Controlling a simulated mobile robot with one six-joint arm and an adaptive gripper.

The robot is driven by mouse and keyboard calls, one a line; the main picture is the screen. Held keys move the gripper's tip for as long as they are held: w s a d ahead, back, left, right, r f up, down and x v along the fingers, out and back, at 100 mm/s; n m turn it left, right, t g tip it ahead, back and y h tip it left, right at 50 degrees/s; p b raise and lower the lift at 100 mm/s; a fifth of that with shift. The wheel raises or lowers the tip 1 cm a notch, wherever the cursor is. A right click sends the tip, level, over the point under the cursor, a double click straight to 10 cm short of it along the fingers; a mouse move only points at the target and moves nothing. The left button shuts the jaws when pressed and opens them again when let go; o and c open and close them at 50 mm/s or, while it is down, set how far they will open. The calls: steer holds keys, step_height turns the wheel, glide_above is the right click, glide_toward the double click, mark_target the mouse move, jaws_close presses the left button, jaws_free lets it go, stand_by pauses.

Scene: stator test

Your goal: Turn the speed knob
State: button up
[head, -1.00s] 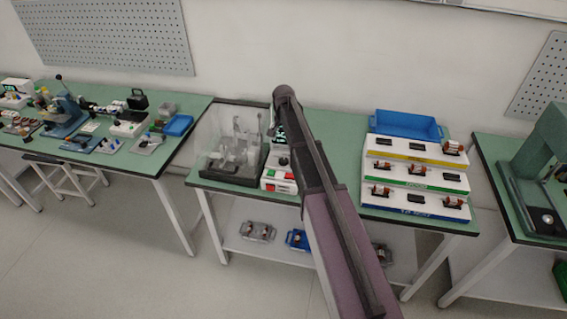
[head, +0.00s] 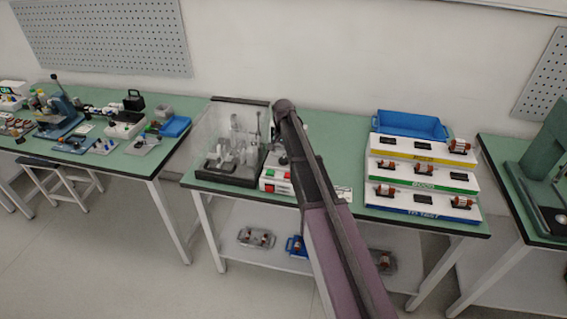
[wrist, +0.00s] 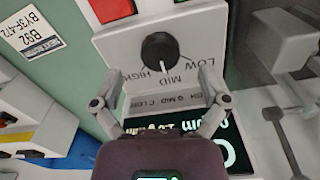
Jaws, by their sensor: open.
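The speed knob (wrist: 160,52) is a round black dial with a white pointer mark, on a light grey panel (wrist: 115,48). The panel is lettered LOW, MID and HIGH, and the pointer is at about MID. My gripper (wrist: 160,102) is open and empty, with one finger on each side of the panel's lower edge. The knob lies beyond the fingertips, roughly centred between them, apart from both. In the head view my arm covers most of the control box (head: 272,184), whose red and green buttons show; the fingers cannot be made out there.
A clear-covered test fixture (head: 222,178) stands left of the box. Stacked trays of parts (head: 420,205) and a blue bin (head: 408,124) stand to the right. In the wrist view, a grey mechanism (wrist: 285,70) is at the right and a dark lettered display (wrist: 180,140) lies below the panel.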

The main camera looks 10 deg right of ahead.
mark_target(283, 161)
steer(key=shift+f+b, duration=1)
steer(key=shift+f, duration=0.3)
steer(key=shift+c, duration=0.2)
steer(key=c, duration=1.1)
